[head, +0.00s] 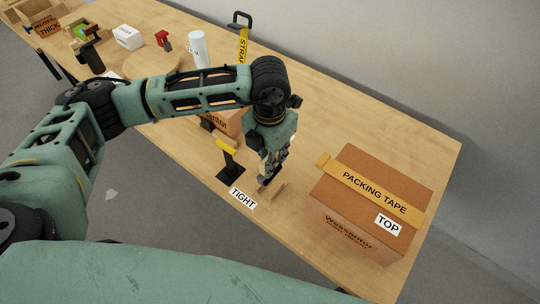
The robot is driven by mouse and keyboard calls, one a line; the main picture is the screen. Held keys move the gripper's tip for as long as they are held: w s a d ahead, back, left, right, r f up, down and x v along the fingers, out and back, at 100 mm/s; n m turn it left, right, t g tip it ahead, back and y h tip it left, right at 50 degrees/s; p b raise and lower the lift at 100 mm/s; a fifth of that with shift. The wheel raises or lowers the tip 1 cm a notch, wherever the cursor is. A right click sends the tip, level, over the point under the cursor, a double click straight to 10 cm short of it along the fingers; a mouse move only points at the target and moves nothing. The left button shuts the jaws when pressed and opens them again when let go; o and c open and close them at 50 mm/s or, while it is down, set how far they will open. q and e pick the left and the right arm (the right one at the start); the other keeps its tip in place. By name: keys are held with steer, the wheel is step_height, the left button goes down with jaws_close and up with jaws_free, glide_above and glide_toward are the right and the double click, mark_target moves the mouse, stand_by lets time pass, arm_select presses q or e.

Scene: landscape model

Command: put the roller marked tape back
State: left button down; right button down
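My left arm comes in from the left, and its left gripper (268,180) points down at the table near the front edge. Its fingertips are close to a small wooden piece (276,192); I cannot tell whether they touch it or hold anything. Just left of it stands a black tool with a yellow top (227,147), possibly the roller, on a black base (230,174). I can read no "tape" mark on it. A white label reading TIGHT (243,198) lies in front. My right gripper is not in view.
A large carton (340,215) with a yellow PACKING TAPE strip and a TOP label stands at the right. Another carton (230,122) is partly behind my arm. A white cylinder (197,49), yellow strap (243,45), red item (163,40) and white box (128,37) stand farther back.

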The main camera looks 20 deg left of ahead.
arm_select(q)
steer(key=shift+f+b, duration=2.5)
steer(key=shift+f, duration=0.35)
steer(key=shift+f+b, duration=0.8)
steer(key=shift+f, duration=0.05)
steer(key=shift+f+b, duration=0.2)
steer(key=shift+b, duration=0.1)
steer(key=c, duration=1.5)
jaws_free()
steer(key=shift+c, duration=0.2)
